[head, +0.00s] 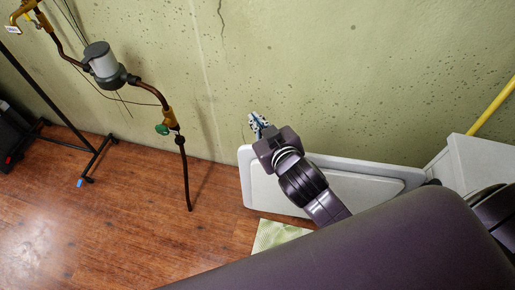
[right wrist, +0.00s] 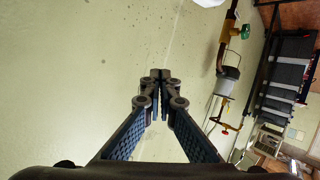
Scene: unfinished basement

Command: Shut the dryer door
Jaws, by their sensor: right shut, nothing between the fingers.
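The dryer door (head: 375,190) is a white panel with a raised inner face. It stands open in front of the wall, swung out to the left of the white dryer (head: 482,162), which shows only in part at the right of the head view. My right gripper (head: 256,121) is shut and empty, near the door's far left corner and close to the wall. My right forearm crosses in front of the door and hides part of it. I cannot tell whether they touch. In the right wrist view the fingertips (right wrist: 160,76) meet before the wall. My left gripper is not in view.
A pipe with a grey meter (head: 103,65) and green valve runs down at the left. A black stand (head: 85,165) is further left. A pale green mat (head: 278,235) lies below the door. A yellow pipe (head: 492,106) is at the right.

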